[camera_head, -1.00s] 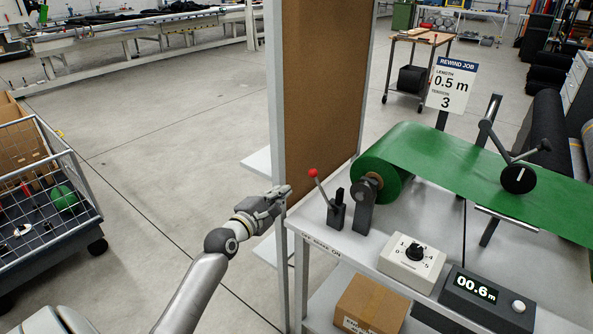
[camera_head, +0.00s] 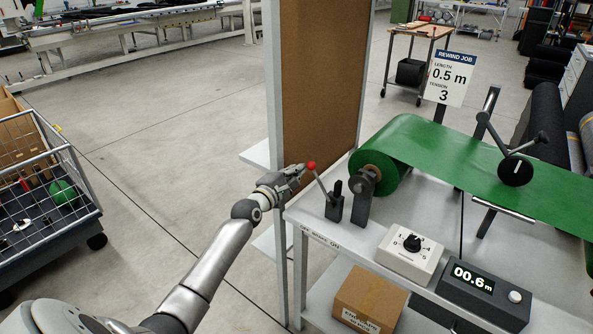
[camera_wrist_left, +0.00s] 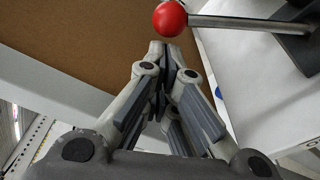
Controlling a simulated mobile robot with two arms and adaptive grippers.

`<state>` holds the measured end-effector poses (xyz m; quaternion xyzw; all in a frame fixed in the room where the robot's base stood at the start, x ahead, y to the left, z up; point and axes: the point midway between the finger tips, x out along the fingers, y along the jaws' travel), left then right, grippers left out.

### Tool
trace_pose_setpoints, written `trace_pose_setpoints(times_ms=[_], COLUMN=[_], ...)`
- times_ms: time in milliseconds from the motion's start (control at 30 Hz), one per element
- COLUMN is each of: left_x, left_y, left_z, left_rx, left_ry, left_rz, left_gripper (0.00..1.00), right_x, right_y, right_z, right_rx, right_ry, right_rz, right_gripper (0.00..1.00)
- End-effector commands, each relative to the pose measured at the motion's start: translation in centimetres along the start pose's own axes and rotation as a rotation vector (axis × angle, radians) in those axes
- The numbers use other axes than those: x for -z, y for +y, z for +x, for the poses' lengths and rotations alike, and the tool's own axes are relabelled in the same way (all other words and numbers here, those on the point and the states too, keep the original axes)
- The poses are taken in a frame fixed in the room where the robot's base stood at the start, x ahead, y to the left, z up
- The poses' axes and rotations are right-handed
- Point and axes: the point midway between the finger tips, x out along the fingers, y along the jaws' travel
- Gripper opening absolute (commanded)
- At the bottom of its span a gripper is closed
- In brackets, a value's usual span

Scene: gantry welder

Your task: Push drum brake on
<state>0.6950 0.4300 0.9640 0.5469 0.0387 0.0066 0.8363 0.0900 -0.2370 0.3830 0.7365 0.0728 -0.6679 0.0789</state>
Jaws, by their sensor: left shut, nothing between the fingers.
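The drum brake lever has a red ball knob (camera_head: 311,165) on a thin metal rod that leans left from a dark block (camera_head: 334,206) on the bench. The block stands beside the bracket of the green roll (camera_head: 375,172). A label on the bench front edge reads "OFF BRAKE ON" (camera_head: 320,239). My left gripper (camera_head: 300,171) is shut and empty, its fingertips just left of the knob. In the left wrist view the red knob (camera_wrist_left: 170,19) sits just beyond the fingertips (camera_wrist_left: 172,45); I cannot tell whether they touch. My right gripper is not in view.
A brown board panel (camera_head: 318,80) stands close behind the left gripper. A tension dial box (camera_head: 411,250) and a length counter (camera_head: 484,292) sit on the bench's front right. A wire cart (camera_head: 50,200) stands at left, with open floor between.

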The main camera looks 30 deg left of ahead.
Motion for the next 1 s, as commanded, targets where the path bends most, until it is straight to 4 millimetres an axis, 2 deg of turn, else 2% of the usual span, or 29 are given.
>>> trace_pose_setpoints(times_ms=[233, 567, 1000], left_x=[0.0, 0.0, -1.0], left_y=[0.0, 0.0, 0.6], left_z=[1.1, 1.0, 0.9], left_rx=[0.000, 0.000, -0.011], left_ry=[0.001, 0.001, 0.000], left_rz=[0.000, 0.002, 0.074], left_gripper=[0.00, 0.00, 0.00], right_x=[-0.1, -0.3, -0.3], right_y=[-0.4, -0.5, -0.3], right_z=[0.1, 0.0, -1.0], right_rx=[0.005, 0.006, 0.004], right_ry=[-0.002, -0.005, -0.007], right_rz=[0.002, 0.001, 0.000], right_gripper=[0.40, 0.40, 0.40])
